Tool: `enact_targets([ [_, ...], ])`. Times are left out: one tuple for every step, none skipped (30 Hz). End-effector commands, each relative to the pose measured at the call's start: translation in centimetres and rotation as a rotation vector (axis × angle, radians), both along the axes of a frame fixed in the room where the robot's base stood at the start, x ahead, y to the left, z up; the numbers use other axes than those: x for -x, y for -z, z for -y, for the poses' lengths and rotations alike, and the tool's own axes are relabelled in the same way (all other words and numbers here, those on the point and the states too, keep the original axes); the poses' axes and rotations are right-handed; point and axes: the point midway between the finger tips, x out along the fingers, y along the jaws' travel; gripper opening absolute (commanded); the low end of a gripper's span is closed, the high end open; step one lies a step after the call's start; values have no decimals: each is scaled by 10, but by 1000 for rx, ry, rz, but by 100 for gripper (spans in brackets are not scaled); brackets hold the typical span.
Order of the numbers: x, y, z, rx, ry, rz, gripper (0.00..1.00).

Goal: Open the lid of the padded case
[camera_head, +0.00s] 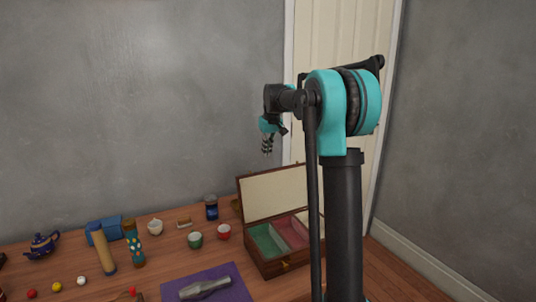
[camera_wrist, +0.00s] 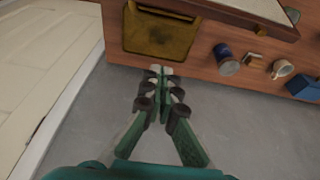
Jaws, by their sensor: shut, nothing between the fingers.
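The padded case (camera_head: 273,268) is a brown wooden box at the right end of the table. Its lid (camera_head: 275,193) stands raised at the back, showing a cream inner face. Inside are a green compartment (camera_head: 266,242) and a pinkish one (camera_head: 291,231); my arm hides part of its right side. In the wrist view part of the raised lid (camera_wrist: 262,10) shows at the top edge. My gripper (camera_head: 267,153) is shut and empty, in the air above the lid. In the wrist view its fingertips (camera_wrist: 160,72) are together, apart from the lid.
An olive-yellow object (camera_wrist: 160,38) lies at the table's back edge behind the lid. A blue jar (camera_head: 211,208), a red cup (camera_head: 224,232) and a green cup (camera_head: 195,240) stand left of the case. A purple cloth (camera_head: 233,290) bears a grey tool (camera_head: 204,288).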

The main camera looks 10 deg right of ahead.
Motion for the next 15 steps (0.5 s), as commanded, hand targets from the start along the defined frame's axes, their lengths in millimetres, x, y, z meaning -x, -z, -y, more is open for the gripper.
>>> enact_targets([
  [-3, 9, -1, 0, 0, 0, 0],
  [-4, 15, -1, 0, 0, -1, 0],
  [-7, 22, -2, 0, 0, -1, 0],
  [-8, 28, -3, 0, 0, -1, 0],
  [-10, 34, -3, 0, 0, -1, 0],
  [-12, 41, -4, 0, 1, -1, 0],
  [-13, 46, -4, 0, 1, -1, 0],
  [-15, 51, -4, 0, 1, -1, 0],
  [-17, 58, -5, 0, 1, -1, 0],
  [-18, 63, -5, 0, 1, -1, 0],
  [-19, 68, -6, 0, 1, -1, 0],
  [-21, 74, -6, 0, 1, -1, 0],
  [-21, 77, -6, 0, 2, -1, 0],
  [-14, 74, -4, 1, 2, -1, 0],
  [-8, 73, -2, 0, 2, -2, 0],
])
